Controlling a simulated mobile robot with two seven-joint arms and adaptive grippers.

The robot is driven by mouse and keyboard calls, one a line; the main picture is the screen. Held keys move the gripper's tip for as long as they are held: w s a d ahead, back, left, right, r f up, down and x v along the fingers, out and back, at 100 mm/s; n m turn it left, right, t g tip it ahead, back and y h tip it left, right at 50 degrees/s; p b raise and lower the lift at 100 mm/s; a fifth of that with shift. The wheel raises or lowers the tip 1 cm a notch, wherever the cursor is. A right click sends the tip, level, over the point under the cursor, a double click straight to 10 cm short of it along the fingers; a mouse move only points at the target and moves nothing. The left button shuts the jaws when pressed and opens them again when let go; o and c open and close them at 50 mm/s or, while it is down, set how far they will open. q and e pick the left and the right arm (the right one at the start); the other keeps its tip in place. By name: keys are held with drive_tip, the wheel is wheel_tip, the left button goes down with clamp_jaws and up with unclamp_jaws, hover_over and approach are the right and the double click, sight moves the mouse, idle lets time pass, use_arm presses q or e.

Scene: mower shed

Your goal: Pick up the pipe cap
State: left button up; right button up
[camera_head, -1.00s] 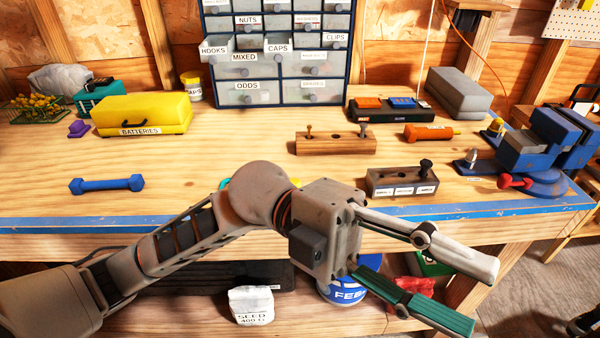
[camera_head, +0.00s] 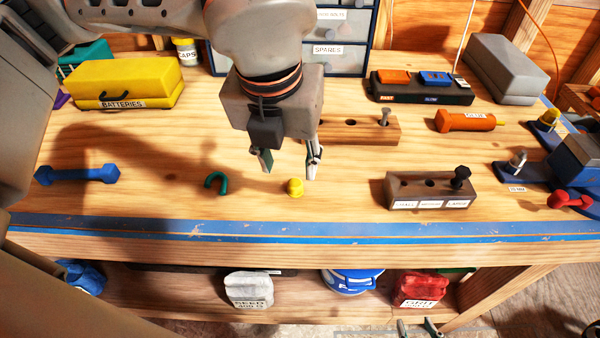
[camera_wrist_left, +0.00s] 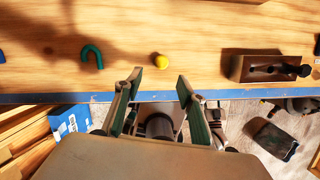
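The pipe cap appears to be the small yellow cap (camera_head: 294,187), standing alone on the wooden bench near its blue front edge. It also shows in the left wrist view (camera_wrist_left: 161,61), ahead of the fingers. My left gripper (camera_head: 288,167) points down above the bench, just behind the cap in the head view, with its fingers apart and nothing between them. The same open fingers show in the left wrist view (camera_wrist_left: 158,85). Only the fingertips of my right gripper (camera_head: 418,328) show at the bottom edge, spread apart with nothing seen between them.
A green hook (camera_head: 215,182) lies left of the cap. A dark holed block (camera_head: 430,190) stands to its right, and a wooden block (camera_head: 350,131) lies behind. A blue dumbbell-shaped piece (camera_head: 77,174) is at the left. Bench around the cap is clear.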

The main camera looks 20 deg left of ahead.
sight(295, 183)
use_arm(q)
drive_tip(key=shift+x, duration=0.95)
drive_tip(key=x, duration=0.5)
drive_tip(key=shift+w+d+f+p, duration=0.1)
drive_tip(key=shift+w+f+p, duration=0.2)
drive_tip(key=shift+w+p, duration=0.05)
drive_tip(key=shift+c, duration=0.5)
drive_tip(key=c, duration=0.7)
